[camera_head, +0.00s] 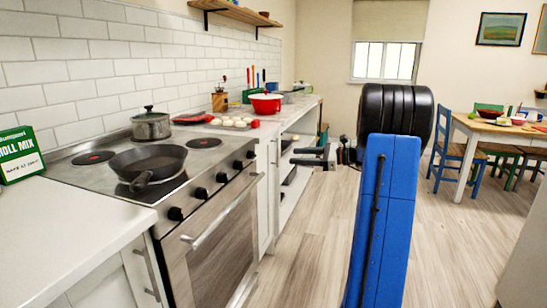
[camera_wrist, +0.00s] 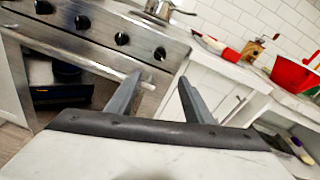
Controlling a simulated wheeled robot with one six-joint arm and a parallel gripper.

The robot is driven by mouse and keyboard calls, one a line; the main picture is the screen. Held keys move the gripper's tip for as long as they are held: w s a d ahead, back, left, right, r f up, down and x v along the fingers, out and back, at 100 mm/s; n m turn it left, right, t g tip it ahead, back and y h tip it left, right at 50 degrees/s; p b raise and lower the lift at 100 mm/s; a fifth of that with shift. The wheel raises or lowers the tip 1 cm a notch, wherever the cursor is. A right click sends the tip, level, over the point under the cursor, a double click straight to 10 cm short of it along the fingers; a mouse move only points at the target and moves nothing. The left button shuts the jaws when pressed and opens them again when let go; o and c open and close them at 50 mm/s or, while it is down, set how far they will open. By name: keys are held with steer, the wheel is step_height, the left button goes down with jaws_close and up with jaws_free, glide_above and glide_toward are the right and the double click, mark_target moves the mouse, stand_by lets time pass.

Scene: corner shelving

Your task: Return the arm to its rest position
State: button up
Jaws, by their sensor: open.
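My arm stands in the middle of the head view as a blue link with a black joint on top. My gripper (camera_head: 309,156) reaches out to the left from behind it, over the floor in front of the counter. In the wrist view my gripper (camera_wrist: 158,82) has its two grey fingers spread apart, with nothing between them. The fingers point towards the stove front and the white cabinets. The rest of the arm is partly hidden behind the blue link.
A stove (camera_head: 222,205) with a frying pan (camera_head: 148,164) and a pot (camera_head: 151,125) stands at left. A red pot (camera_head: 266,104) is further along the counter. A dining table (camera_head: 480,126) with chairs is at back right. Wooden floor (camera_head: 300,245) beside the stove is clear.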

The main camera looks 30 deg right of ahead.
steer(key=s+a+f+n+g+h, duration=0.1)
steer(key=s+a+n+g, duration=0.5)
steer(key=a, duration=0.8)
steer(key=s+a+f+n+g+h, duration=0.2)
steer(key=s+a+n, duration=0.3)
steer(key=s+a, duration=0.7)
steer(key=s+a+f+n+h, duration=0.2)
steer(key=s+n, duration=0.2)
steer(key=s, duration=0.3)
steer(key=s+a+f+n+h, duration=0.3)
steer(key=s+n, duration=0.2)
steer(key=s, duration=0.2)
steer(key=s+a+f+n+h, duration=0.2)
steer(key=s+f+n, duration=0.1)
steer(key=s+n, duration=0.2)
steer(key=shift+s+a+f+h, duration=0.15)
steer(key=shift+s+a+h, duration=0.2)
steer(key=shift+s, duration=0.7)
